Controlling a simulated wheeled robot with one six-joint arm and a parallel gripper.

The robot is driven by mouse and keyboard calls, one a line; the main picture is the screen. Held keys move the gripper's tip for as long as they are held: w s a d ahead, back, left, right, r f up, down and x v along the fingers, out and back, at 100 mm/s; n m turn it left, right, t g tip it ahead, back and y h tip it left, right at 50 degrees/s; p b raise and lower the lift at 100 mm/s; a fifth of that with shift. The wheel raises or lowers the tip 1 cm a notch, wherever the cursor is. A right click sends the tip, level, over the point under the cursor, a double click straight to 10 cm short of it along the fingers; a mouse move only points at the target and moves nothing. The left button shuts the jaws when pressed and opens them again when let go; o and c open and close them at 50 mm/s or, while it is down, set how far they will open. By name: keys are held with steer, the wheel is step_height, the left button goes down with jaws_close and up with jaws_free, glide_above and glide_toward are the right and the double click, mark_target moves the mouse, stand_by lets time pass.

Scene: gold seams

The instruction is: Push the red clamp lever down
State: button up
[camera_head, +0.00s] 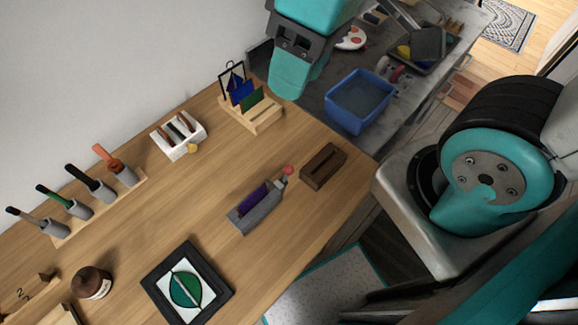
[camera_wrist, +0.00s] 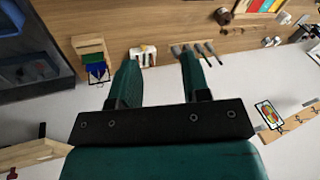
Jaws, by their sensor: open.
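A grey clamp block (camera_head: 256,211) holding a purple piece sits on the wooden table in the head view. At its far right end is a lever with a red knob (camera_head: 288,170); its exact tilt is hard to tell. My gripper (camera_head: 290,80) is at the top of the head view, beyond the clamp and apart from it. In the wrist view my gripper (camera_wrist: 160,62) shows two teal fingers spread apart with nothing between them. I cannot make out the clamp or its lever in the wrist view.
A dark wooden slotted block (camera_head: 323,167) stands just right of the lever. A card rack (camera_head: 264,117), a white holder (camera_head: 167,146) and a row of upright tools (camera_head: 100,190) line the wall side. A framed leaf picture (camera_head: 160,283) lies nearer. A blue bin (camera_head: 360,100) stands beyond the table.

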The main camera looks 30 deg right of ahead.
steer(key=w+f+m+g+h, duration=0.2)
steer(key=w+f+m, duration=0.1)
steer(key=w+f, duration=0.3)
steer(key=m+g+h+b, duration=0.1)
steer(key=m+g+h, duration=0.1)
glide_toward(287, 173)
steer(key=x, duration=0.4)
steer(key=w+x, duration=0.1)
steer(key=x, duration=0.2)
steer(key=p+x, duration=0.1)
steer(key=x, duration=0.3)
steer(key=shift+w+d+f, duration=0.25)
steer(key=shift+d+f, duration=0.05)
steer(key=shift+f, duration=0.4)
jaws_close()
